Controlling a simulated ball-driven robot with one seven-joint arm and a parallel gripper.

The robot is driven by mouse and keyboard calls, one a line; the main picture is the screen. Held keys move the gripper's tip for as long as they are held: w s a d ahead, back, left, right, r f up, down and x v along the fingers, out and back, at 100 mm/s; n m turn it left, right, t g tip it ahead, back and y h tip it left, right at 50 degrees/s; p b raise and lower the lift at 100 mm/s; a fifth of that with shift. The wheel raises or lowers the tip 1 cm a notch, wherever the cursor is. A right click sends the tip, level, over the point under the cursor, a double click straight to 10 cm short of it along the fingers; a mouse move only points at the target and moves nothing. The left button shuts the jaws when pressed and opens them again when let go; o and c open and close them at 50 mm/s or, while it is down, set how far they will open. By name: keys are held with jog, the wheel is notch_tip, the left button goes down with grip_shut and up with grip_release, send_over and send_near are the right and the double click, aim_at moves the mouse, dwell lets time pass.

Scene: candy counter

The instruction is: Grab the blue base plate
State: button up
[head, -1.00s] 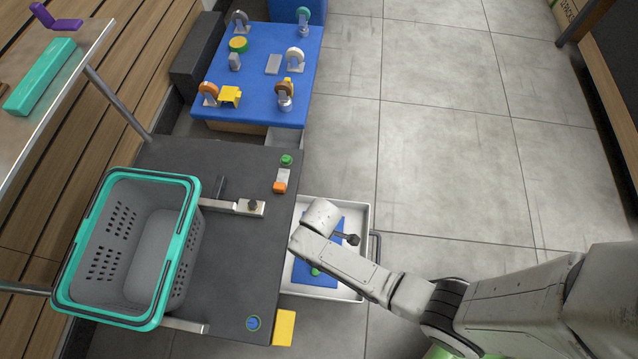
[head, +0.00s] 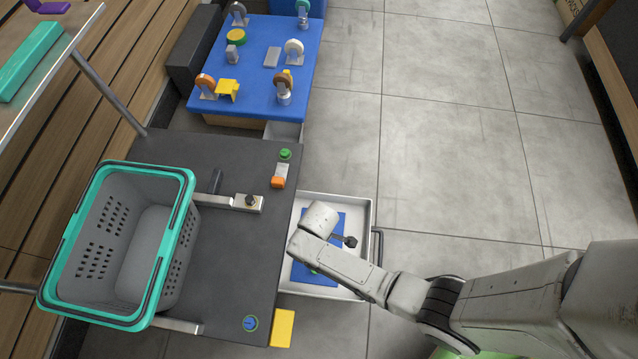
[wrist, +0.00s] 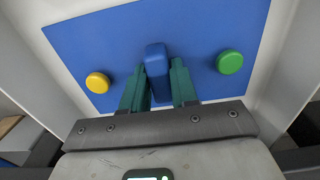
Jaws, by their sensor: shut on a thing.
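The blue base plate (head: 326,280) lies in a white open drawer at the right of the dark counter in the head view, partly covered by my arm. In the wrist view the blue base plate (wrist: 205,30) fills the top, with a yellow button (wrist: 97,82) at left, a green button (wrist: 229,62) at right and a raised blue grip (wrist: 156,65) in the middle. My gripper (wrist: 158,85) has its two green fingers shut on that blue grip. I cannot tell whether the plate is lifted off the drawer floor.
The white drawer (head: 364,213) has raised walls around the plate. A grey basket with a teal rim (head: 140,166) stands on the dark counter (head: 235,290). A blue table (head: 257,90) with several small parts is behind. Open tiled floor (head: 440,150) lies to the right.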

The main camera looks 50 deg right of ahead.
grip_shut()
jog(key=shift+r, duration=0.15)
